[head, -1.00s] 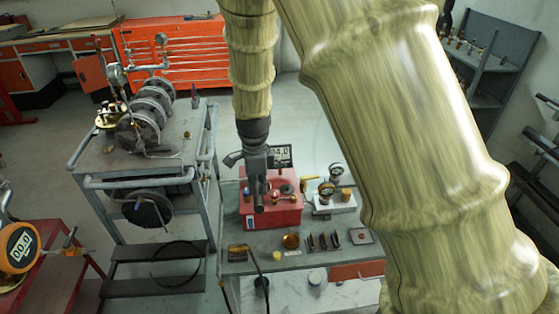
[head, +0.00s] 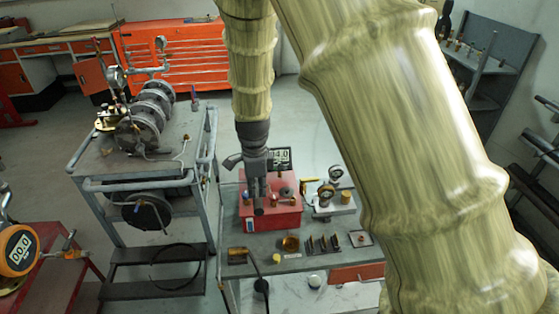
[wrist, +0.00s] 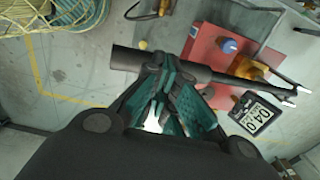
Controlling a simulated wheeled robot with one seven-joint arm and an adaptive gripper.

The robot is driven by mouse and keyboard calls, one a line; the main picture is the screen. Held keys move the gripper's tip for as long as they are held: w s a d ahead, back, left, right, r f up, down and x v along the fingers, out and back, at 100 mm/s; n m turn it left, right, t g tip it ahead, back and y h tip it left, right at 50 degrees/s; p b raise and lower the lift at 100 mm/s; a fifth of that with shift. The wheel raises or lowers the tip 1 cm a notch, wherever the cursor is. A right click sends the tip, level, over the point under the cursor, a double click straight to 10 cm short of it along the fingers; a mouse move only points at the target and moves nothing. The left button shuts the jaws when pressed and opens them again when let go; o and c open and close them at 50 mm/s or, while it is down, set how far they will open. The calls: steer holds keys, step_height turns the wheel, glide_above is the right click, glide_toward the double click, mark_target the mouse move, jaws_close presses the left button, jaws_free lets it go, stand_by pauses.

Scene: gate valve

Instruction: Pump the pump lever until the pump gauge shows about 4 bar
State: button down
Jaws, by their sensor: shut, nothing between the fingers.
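The pump (head: 283,218) is a red box on the grey bench, below my arm; its red body also shows in the wrist view (wrist: 209,62). The pump gauge (head: 279,158) is a black digital display behind it; in the wrist view (wrist: 255,114) it appears to read 04.0. The pump lever (wrist: 132,60) is a dark round bar crossing the wrist view, just beyond my fingertips. My gripper (wrist: 168,72) is shut and empty beside the lever; whether they touch is unclear. In the head view my gripper (head: 258,196) points down in front of the pump and hides part of it.
Several small parts and a brass cup (head: 290,243) lie on the bench front. A grey cart (head: 95,165) with flanged piping stands left.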

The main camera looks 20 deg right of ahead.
steer(key=shift+r+p, duration=1.85)
steer(key=shift+r, duration=0.7)
steer(key=shift+f, duration=0.1)
